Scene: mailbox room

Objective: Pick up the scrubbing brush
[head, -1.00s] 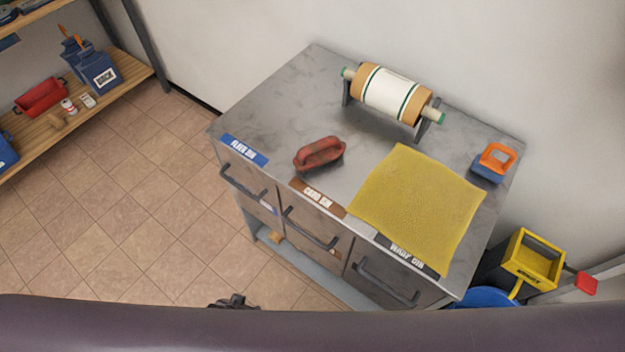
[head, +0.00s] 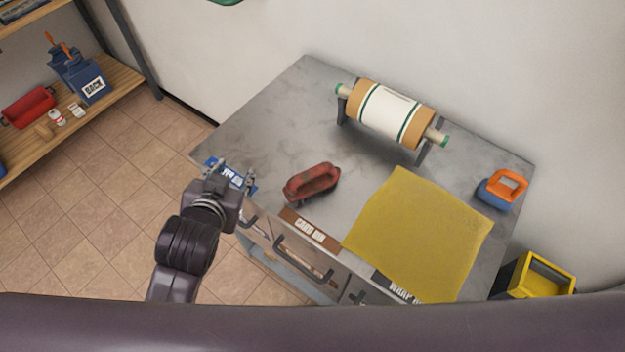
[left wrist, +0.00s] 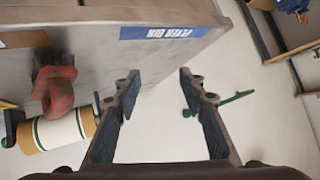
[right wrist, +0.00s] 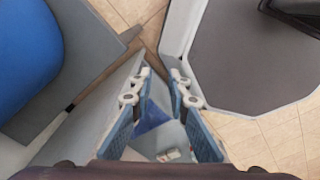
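The scrubbing brush appears to be the red handled block (head: 312,182) with a dark underside, lying on the grey counter (head: 262,125) near its front edge. It also shows blurred at the left of the left wrist view (left wrist: 55,88). My left gripper (head: 234,172) is over the counter's front left corner, to the left of the brush and apart from it. Its fingers are spread and empty in the left wrist view (left wrist: 160,76). My right gripper (right wrist: 161,74) is open and empty, away from the counter top and outside the head view.
A yellow cloth (head: 418,235) lies right of the brush. A roller on a stand (head: 392,115) is behind it. A blue block with an orange handle (head: 502,190) sits at the right. Drawer handles (head: 303,260) jut from the front. A shelf (head: 120,78) stands at the left.

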